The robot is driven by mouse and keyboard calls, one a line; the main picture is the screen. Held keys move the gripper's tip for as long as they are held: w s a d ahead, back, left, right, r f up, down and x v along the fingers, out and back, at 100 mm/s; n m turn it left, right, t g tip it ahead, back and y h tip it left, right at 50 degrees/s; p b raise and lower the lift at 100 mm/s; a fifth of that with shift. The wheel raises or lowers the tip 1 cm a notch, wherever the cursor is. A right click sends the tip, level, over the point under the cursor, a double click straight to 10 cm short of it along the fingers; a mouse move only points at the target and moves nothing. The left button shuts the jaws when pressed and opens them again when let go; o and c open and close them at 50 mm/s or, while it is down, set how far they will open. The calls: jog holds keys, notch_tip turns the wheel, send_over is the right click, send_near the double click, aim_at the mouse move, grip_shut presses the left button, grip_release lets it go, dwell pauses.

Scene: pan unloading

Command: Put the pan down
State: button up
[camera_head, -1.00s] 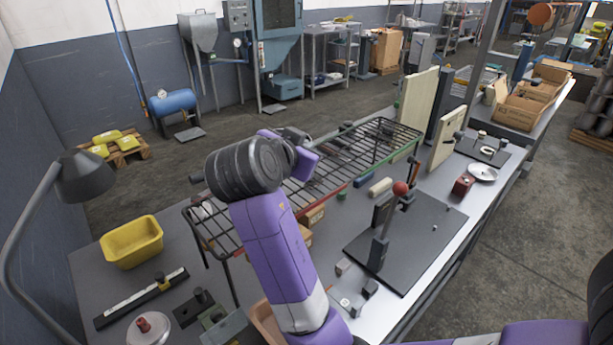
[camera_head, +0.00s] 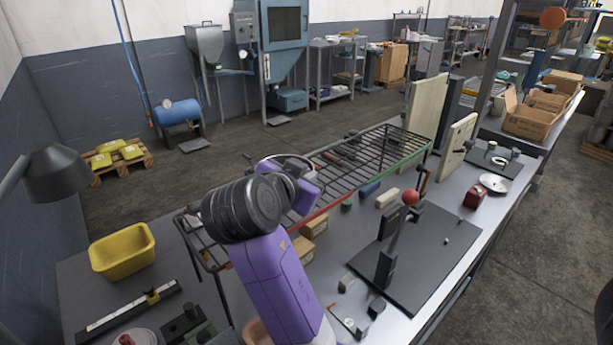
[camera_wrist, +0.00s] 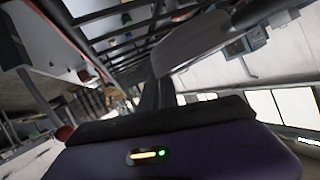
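The pan (camera_wrist: 200,45) shows in the wrist view as a grey curved body, with a dark handle running back toward my gripper (camera_wrist: 155,98). My gripper appears shut on this handle; the fingertips are hard to make out. In the head view my purple gripper (camera_head: 303,190) is above the near left part of the black wire rack (camera_head: 360,160). Only a thin curved rim of the pan shows past my wrist there; the rest is hidden. I cannot tell whether the pan touches the rack.
The rack stands on a grey workbench (camera_head: 330,250). Small boxes (camera_head: 314,226) sit under it. A lever press with a red knob (camera_head: 411,197) stands to the right. A yellow bin (camera_head: 122,250) and a lamp (camera_head: 55,172) are at left.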

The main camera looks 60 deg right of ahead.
jog(key=o, duration=0.3)
jog(key=shift+r, duration=0.1)
jog(key=shift+a+r, duration=0.1)
jog(key=shift+a, duration=0.05)
jog(key=b+v, duration=0.1)
jog(key=v, duration=1)
jog(key=shift+s+a+r, duration=0.2)
jog(key=shift+a, duration=0.1)
